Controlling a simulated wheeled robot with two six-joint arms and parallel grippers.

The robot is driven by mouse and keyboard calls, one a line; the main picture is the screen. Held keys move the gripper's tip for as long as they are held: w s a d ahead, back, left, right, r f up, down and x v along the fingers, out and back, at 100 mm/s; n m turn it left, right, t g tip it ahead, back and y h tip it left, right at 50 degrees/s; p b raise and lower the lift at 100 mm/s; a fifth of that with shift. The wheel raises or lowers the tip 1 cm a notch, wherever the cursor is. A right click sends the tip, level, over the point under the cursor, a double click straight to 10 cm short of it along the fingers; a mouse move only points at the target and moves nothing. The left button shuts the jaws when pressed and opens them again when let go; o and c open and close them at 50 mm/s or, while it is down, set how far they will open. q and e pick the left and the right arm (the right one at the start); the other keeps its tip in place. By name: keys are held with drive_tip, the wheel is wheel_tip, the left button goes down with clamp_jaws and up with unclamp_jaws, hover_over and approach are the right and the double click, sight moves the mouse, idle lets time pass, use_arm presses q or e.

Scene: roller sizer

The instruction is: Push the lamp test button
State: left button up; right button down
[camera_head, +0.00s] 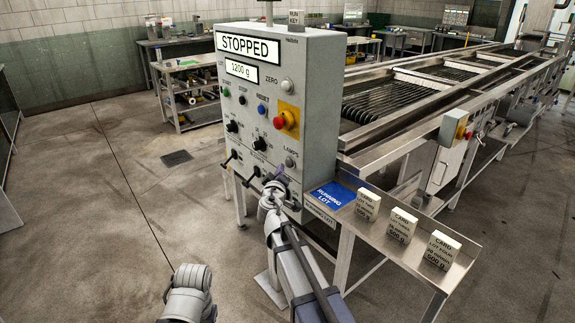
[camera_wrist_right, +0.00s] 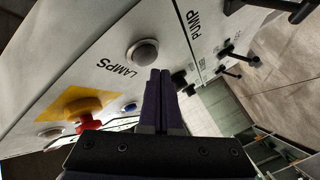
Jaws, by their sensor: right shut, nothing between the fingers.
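The lamp test button (camera_head: 290,161) is a round grey button labelled LAMPS, low on the right of the grey control panel (camera_head: 318,100). In the right wrist view the button (camera_wrist_right: 143,53) shows as a grey dome in a metal ring, up and left of my fingertips. My right gripper (camera_head: 276,180) is shut and empty, in front of the panel just below the button. Its closed dark fingers (camera_wrist_right: 160,72) point at the panel beside the LAMPS label. I cannot tell whether the tips touch the panel. My left gripper is not in view.
A red emergency knob (camera_head: 287,120) on a yellow plate sits above the button. Black selector knobs (camera_head: 260,144) and toggle levers are to the left.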

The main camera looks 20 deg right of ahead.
drive_tip(key=shift+d, duration=0.15)
drive_tip(key=shift+w+d, duration=0.2)
drive_tip(key=shift+d, duration=0.1)
drive_tip(key=shift+w+d, duration=0.15)
drive_tip(key=shift+d, duration=0.3)
idle(0.9)
idle(0.4)
drive_tip(key=shift+s+a, duration=0.35)
drive_tip(key=shift+a, duration=0.5)
drive_tip(key=shift+a, duration=0.1)
drive_tip(key=a, duration=0.1)
drive_tip(key=s+a, duration=0.1)
drive_tip(key=a, duration=0.2)
drive_tip(key=shift+s+a, duration=0.25)
drive_tip(key=shift+s, duration=0.1)
idle(0.4)
